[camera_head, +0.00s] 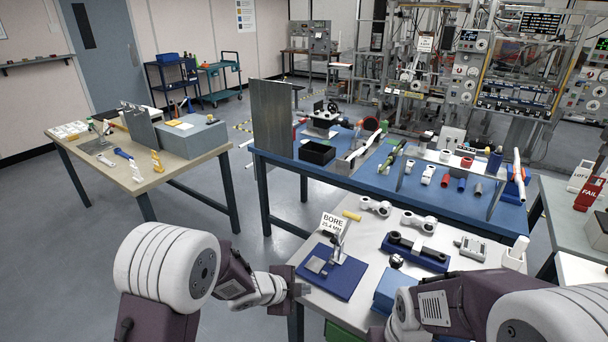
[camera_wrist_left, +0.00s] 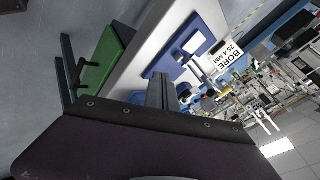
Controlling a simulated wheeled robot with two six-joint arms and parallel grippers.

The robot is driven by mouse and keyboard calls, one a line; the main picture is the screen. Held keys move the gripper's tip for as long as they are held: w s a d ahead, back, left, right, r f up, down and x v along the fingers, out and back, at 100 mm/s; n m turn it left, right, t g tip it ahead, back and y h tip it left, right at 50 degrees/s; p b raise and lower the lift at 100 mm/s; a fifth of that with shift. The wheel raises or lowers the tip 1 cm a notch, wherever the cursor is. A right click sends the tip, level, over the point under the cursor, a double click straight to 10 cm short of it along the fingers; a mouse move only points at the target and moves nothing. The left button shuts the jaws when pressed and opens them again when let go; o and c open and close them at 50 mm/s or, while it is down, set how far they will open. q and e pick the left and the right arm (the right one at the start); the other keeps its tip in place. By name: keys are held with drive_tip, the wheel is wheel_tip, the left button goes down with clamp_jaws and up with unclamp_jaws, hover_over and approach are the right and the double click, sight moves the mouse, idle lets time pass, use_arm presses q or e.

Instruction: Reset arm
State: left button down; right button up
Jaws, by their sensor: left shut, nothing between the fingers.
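My left gripper (camera_head: 298,288) is at the front left edge of the white-topped bench (camera_head: 350,212), close to the blue bore gauge plate (camera_head: 330,274). Its fingers are shut with nothing between them. In the left wrist view the closed dark fingers (camera_wrist_left: 162,90) point at the bench edge, with the blue plate (camera_wrist_left: 186,52) just beyond. My left arm (camera_head: 165,265) comes in from the lower left. My right arm (camera_head: 450,302) is folded at the lower right, and its gripper does not show.
A "BORE 25.4 MM" sign (camera_head: 333,223) stands by the plate. A blue fixture (camera_head: 415,252) and pale link parts (camera_head: 376,206) lie on the bench. A green drawer or bin (camera_wrist_left: 100,62) is under the edge. A tan table (camera_head: 140,185) is at left; open floor lies between.

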use_arm(q)
drive_tip(key=s+a+r+n+t+y, duration=0.1)
drive_tip(key=a+r+n+y, duration=0.2)
drive_tip(key=a+n, duration=0.3)
drive_tip(key=s+a+r+n+y, duration=0.1)
drive_tip(key=a+r+n+y, duration=0.15)
drive_tip(key=a, duration=0.65)
drive_tip(key=s+a+f+n+g, duration=0.1)
drive_tip(key=s+f+n+g, duration=0.1)
drive_tip(key=s+n, duration=0.4)
drive_tip(key=s+a+f+n+g, duration=0.2)
drive_tip(key=s+n+g, duration=0.2)
drive_tip(key=s, duration=0.7)
drive_tip(key=shift+s+n+y, duration=0.2)
drive_tip(key=shift+n+y, duration=0.15)
drive_tip(key=shift+n, duration=0.7)
